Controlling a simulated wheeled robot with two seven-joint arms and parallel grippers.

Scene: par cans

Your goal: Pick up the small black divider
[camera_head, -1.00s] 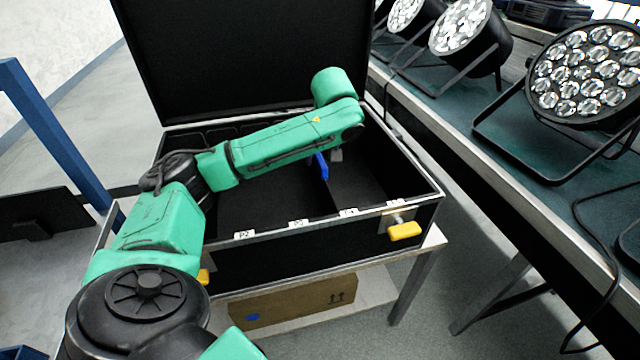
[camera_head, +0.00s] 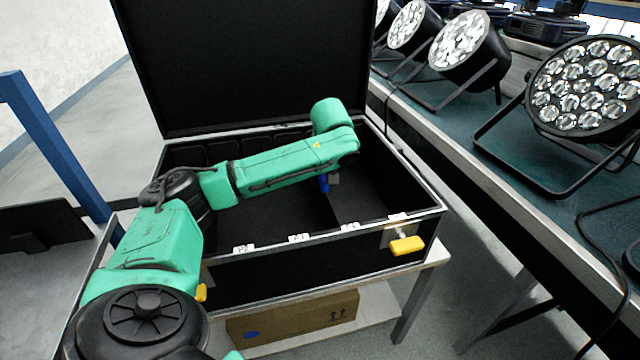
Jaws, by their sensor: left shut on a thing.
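The small black divider (camera_head: 335,207) stands inside the open black case (camera_head: 300,266), between a wider left compartment and a right one. It is dark against the dark lining, so its edges are hard to make out. My left arm reaches over the case from the left. My left gripper (camera_head: 327,182) points down into the case, mostly hidden under the green wrist; only a small blue part and a grey part show. It is shut on the divider at its upper end. My right gripper is not in view.
The case stands on a table with a cardboard box (camera_head: 292,317) on its lower shelf. Its lid (camera_head: 245,65) is raised behind. Yellow latches (camera_head: 407,245) stick out at the front. A bench at right holds several par cans (camera_head: 590,90). A blue post (camera_head: 55,150) stands at left.

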